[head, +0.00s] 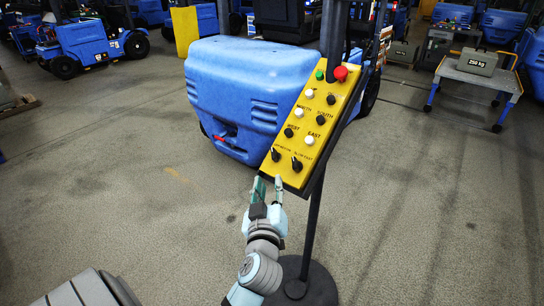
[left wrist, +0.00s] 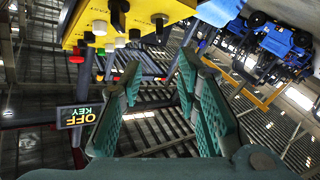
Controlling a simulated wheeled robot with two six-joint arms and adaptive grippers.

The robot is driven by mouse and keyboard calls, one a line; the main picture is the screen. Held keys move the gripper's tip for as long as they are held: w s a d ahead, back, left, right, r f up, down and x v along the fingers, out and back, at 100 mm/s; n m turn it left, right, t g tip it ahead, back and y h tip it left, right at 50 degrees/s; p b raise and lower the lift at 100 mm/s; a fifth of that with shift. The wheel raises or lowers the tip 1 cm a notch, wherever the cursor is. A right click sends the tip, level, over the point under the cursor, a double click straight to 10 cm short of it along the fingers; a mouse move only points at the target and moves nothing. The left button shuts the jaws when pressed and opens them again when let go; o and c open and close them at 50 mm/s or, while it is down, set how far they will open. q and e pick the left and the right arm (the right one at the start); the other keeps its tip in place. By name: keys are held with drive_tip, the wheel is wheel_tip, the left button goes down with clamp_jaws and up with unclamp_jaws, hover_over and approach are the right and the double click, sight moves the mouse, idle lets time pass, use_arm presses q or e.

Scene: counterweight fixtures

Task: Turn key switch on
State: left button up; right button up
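A yellow control panel (head: 310,130) on a black post carries several buttons and two black knobs at its lower end, the left knob (head: 276,154) and the right knob (head: 297,163). I cannot tell which part is the key switch. In the left wrist view the panel (left wrist: 90,22) is at the upper left, and a dark sign (left wrist: 80,116) reads "KEY OFF" upside down. My left gripper (head: 268,182) is just below the panel's lower left corner, pointing up at it. Its green fingers (left wrist: 160,72) are apart with nothing between them. My right gripper is not in view.
A red mushroom button (head: 340,73) and a green button (head: 320,75) are at the panel's top. The post's round black base (head: 318,285) stands on the floor. A blue forklift body (head: 235,95) is behind the panel.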

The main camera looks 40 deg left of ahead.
sight(272, 155)
use_arm(q)
drive_tip(key=p+x, duration=0.1)
drive_tip(key=x, duration=1.2)
drive_tip(key=shift+w+f, duration=0.15)
drive_tip(key=shift+w, duration=0.05)
clamp_jaws()
